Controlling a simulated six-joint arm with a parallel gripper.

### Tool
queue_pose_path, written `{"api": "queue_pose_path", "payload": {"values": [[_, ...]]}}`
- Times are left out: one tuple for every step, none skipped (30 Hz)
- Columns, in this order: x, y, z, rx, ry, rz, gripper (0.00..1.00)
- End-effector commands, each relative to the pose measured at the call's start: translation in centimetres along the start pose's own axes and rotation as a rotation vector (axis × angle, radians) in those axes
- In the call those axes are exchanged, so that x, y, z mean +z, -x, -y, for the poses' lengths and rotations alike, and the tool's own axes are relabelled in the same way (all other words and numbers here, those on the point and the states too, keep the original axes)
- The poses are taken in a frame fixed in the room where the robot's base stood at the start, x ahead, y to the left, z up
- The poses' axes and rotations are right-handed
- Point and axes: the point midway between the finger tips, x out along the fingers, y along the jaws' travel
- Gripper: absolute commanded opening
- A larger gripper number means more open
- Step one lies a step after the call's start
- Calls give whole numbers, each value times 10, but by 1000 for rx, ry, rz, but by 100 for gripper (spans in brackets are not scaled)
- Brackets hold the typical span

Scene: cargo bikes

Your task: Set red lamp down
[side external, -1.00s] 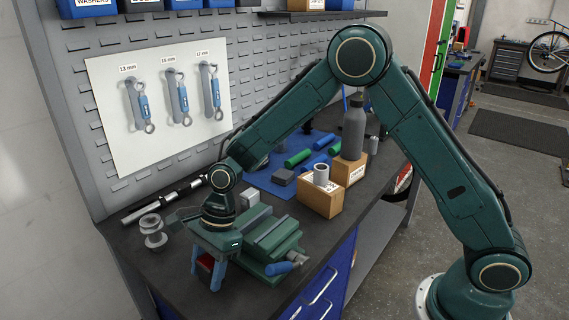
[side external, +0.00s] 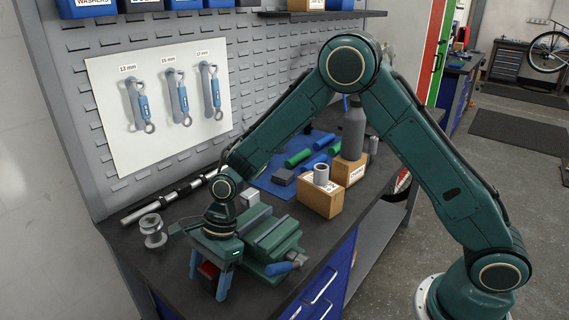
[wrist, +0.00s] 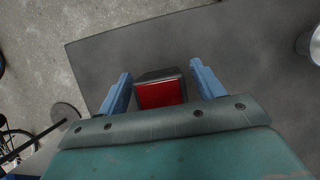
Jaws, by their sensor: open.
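The red lamp (side external: 208,270) is a small block with a red face and a dark body, at the front left end of the workbench. In the wrist view the lamp (wrist: 160,94) lies between the blue fingers of my gripper (wrist: 161,72), with a gap on each side. My gripper (side external: 208,280) is open and points down around the lamp in the side view. The lamp appears to rest on the dark bench top (wrist: 100,55); its underside is hidden.
A green vise (side external: 275,240) stands just right of my gripper. A grey metal part (side external: 153,230) and a long dark tube (side external: 165,200) lie to the left and behind. Cardboard boxes (side external: 320,199) and a grey bottle (side external: 353,130) stand farther back. The bench edge is close.

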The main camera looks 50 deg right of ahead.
Motion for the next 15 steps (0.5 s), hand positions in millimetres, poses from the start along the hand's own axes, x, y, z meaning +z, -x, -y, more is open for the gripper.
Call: {"api": "queue_pose_path", "payload": {"values": [[0, 0, 0, 0, 0, 0, 67], [0, 0, 0, 0, 0, 0, 67], [0, 1, 0, 0, 0, 0, 67], [1, 1, 0, 0, 0, 0, 67], [1, 2, 0, 0, 0, 0, 67], [1, 3, 0, 0, 1, 0, 67], [1, 5, 0, 0, 0, 0, 67], [1, 7, 0, 0, 0, 0, 67], [1, 10, 0, -1, 0, 1, 67], [2, 12, 1, -2, 0, 1, 67], [2, 15, 1, -3, 0, 1, 67], [2, 19, 1, -3, 0, 2, 67], [1, 23, 1, -2, 0, 1, 67], [1, 27, 1, -2, 0, 1, 67], [1, 32, 1, -4, 0, 1, 67]]}}
